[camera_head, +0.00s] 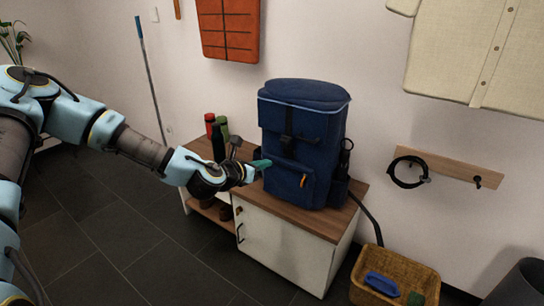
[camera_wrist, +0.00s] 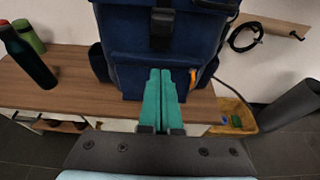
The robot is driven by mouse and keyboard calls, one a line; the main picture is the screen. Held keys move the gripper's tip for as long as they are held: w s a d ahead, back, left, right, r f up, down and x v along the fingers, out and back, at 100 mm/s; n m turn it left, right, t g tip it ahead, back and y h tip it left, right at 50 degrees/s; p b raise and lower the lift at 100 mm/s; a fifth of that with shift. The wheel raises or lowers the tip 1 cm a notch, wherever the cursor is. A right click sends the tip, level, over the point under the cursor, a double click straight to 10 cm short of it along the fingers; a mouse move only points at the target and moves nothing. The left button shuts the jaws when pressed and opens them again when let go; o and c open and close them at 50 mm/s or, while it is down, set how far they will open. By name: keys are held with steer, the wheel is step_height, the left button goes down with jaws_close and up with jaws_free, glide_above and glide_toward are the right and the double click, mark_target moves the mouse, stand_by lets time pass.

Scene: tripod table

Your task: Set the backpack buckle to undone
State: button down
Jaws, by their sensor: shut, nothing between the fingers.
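The blue backpack (camera_head: 301,140) stands upright on a wooden-topped cabinet (camera_head: 243,183); it also shows in the wrist view (camera_wrist: 125,50). Its dark buckle (camera_head: 287,141) sits on a strap at the middle of the front, above the front pocket. In the wrist view the buckle (camera_wrist: 161,42) is near the top edge, and whether it is fastened is too small to tell. My gripper (camera_head: 264,163) has green fingers, shut and empty, in front of the pocket and below the buckle. The fingers (camera_wrist: 161,76) point toward the pack; I cannot tell whether they touch it.
Red, green and dark bottles (camera_wrist: 27,55) stand on the cabinet left of the pack. A wicker basket (camera_head: 397,272) is on the floor at right. A wall rail (camera_head: 449,167) holds a black coil. The cabinet top between bottles and pack is clear.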

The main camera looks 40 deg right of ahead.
mark_target(284, 141)
steer(key=x, duration=0.6)
steer(key=p+x, duration=0.1)
steer(key=x, duration=0.2)
steer(key=shift+d+r, duration=0.25)
steer(key=shift+r, duration=0.05)
steer(key=shift+a+r+p, duration=0.15)
steer(key=shift+r+p, duration=0.35)
steer(key=shift+r, duration=1.15)
steer(key=shift+r+p, duration=0.55)
steer(key=shift+r, duration=0.95)
steer(key=shift+f, duration=0.2)
